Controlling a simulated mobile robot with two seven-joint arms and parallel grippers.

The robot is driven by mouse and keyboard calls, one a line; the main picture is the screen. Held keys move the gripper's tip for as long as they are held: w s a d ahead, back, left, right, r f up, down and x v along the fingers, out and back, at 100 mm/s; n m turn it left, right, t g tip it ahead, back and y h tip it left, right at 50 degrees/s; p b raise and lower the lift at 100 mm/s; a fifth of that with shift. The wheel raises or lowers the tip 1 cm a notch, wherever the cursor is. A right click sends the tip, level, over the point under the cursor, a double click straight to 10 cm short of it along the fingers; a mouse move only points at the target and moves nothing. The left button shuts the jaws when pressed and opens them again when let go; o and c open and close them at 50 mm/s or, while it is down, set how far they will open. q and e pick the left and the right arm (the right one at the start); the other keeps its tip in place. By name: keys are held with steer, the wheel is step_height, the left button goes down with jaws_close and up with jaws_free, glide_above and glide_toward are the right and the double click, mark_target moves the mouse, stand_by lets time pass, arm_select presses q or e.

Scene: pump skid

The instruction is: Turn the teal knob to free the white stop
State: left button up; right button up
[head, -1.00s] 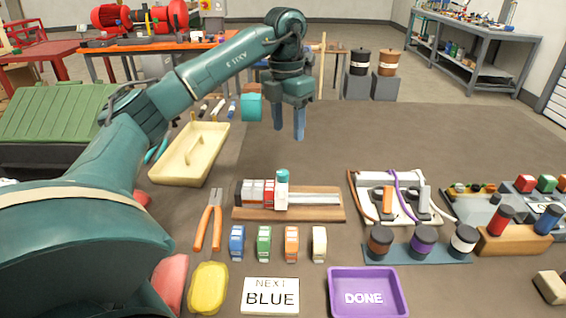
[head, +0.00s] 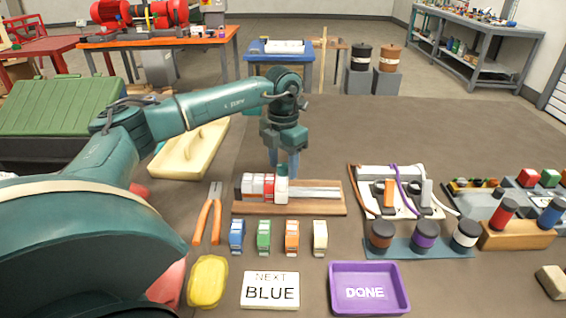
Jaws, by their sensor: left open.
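The teal knob (head: 282,169) sits on top of the white stop (head: 281,190), on a rail (head: 314,193) fixed to a wooden board. Red and white blocks (head: 258,188) stand on the rail directly left of the stop. My left gripper (head: 284,168) points down with its blue fingers open, right at the knob from above and behind. The knob overlaps the fingers, so I cannot tell whether they touch it. My right gripper is not in view.
Several small coloured blocks (head: 264,235) stand in front of the board. A NEXT BLUE sign (head: 270,291) and a purple DONE tray (head: 395,305) lie nearer. Orange-handled pliers (head: 209,215) lie left, a cable panel (head: 366,207) right. The bench behind the board is mostly clear.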

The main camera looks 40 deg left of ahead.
arm_select(q)
steer(key=c, duration=1)
